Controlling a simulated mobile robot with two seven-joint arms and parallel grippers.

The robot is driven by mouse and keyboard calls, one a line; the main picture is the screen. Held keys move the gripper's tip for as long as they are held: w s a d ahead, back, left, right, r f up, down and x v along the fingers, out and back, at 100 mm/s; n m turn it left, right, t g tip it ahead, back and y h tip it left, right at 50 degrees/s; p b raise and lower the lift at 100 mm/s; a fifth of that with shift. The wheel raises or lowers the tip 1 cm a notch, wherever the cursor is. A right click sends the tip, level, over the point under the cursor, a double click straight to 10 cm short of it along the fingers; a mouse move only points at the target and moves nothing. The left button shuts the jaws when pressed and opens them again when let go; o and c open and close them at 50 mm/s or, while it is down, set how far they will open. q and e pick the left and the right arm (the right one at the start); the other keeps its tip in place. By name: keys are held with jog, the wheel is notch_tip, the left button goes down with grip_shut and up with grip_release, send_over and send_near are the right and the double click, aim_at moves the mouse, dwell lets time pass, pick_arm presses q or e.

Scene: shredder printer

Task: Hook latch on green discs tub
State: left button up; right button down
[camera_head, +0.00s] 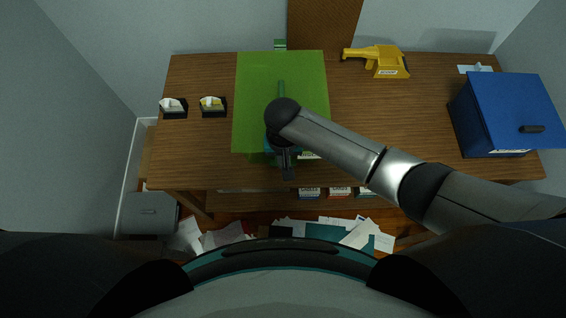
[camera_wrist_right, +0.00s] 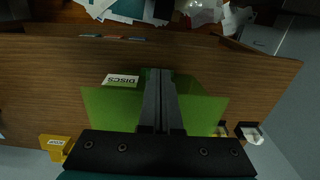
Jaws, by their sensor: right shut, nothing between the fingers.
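The green discs tub (camera_head: 255,85) stands on the wooden table with its flat lid down. My right gripper (camera_head: 288,173) is shut and empty, at the tub's front side near the table's front edge. Its fingers also show in the right wrist view (camera_wrist_right: 158,80), in front of the tub. The latch is hidden behind the gripper and wrist; I cannot tell its position. My left gripper is out of view.
A blue box (camera_head: 510,100) with a dark handle stands at the table's right. A yellow device (camera_head: 378,60) lies at the back. Two small black holders (camera_head: 174,109) (camera_head: 213,107) stand left of the tub. Papers (camera_head: 345,235) litter the floor. The table between tub and blue box is clear.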

notch_tip(320, 180, up, 6)
jog(key=shift+f+p, duration=0.1)
jog(key=shift+p, duration=0.8)
jog(key=s+d+f+b, duration=0.2)
jog(key=d+f+b, duration=0.15)
jog(key=f, duration=0.65)
jog(key=s+d+f+t+y+b, duration=0.15)
jog(key=f+b, duration=0.35)
jog(key=f, duration=0.5)
jog(key=s+d+f+g+h+b, duration=0.1)
jog(key=s+d+f+b, duration=0.3)
jog(key=f, duration=0.6)
jog(key=s+d+f+n+b, duration=0.1)
jog(key=s+d+f+b, duration=0.3)
jog(key=s+f, duration=0.5)
jog(key=s+d+f+n+b, duration=0.1)
jog(key=s+d+f+b, duration=0.4)
jog(key=s+f, duration=0.5)
jog(key=s+b, duration=0.2)
jog(key=shift+s+f+b, duration=0.2)
jog(key=shift+f+b, duration=0.05)
jog(key=shift+b, duration=0.05)
jog(key=shift+t, duration=0.25)
